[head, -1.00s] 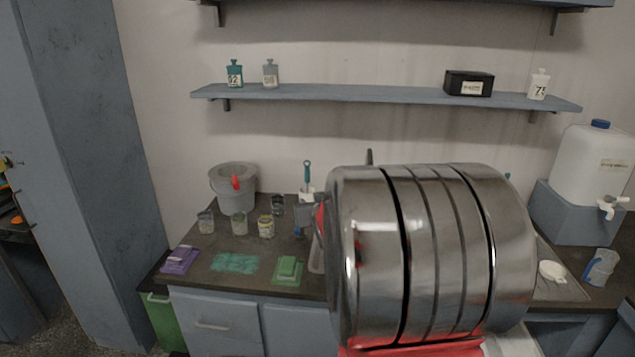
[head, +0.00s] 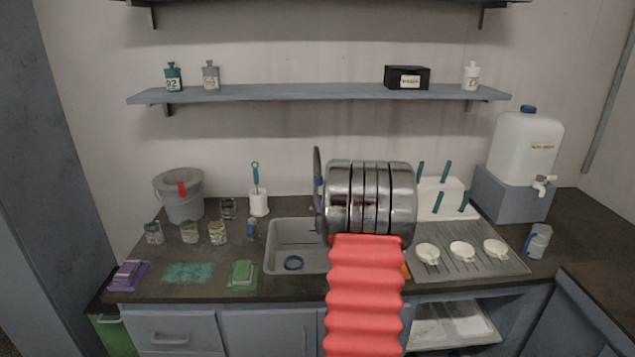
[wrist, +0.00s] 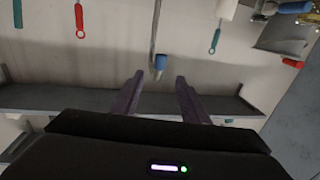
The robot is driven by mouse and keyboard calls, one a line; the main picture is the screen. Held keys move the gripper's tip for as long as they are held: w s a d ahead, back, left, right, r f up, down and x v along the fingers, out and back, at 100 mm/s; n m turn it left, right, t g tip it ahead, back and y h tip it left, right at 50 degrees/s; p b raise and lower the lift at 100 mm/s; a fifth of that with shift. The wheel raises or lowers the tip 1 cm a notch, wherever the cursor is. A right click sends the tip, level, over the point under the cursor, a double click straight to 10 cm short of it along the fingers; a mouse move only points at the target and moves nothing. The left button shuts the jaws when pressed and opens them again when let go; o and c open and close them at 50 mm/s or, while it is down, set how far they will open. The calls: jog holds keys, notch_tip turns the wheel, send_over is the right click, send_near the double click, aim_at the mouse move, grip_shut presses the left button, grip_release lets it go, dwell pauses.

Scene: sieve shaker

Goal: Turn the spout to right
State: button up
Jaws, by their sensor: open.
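My gripper (wrist: 157,82) is open and empty, not visibly touching the spout.
A brush in a white holder (head: 259,203) stands left of the spout. A white block with teal handles (head: 432,198) stands right, behind the drainer (head: 478,262) with white lids. A shelf (head: 320,94) hangs above.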

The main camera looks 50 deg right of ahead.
aim_at(320, 182)
jog(key=shift+w, duration=0.1)
jog(key=x, duration=1.3)
jog(key=shift+w+d, duration=0.15)
jog(key=shift+w, duration=0.1)
jog(key=shift+c, duration=0.2)
grip_shut()
dwell(0.3)
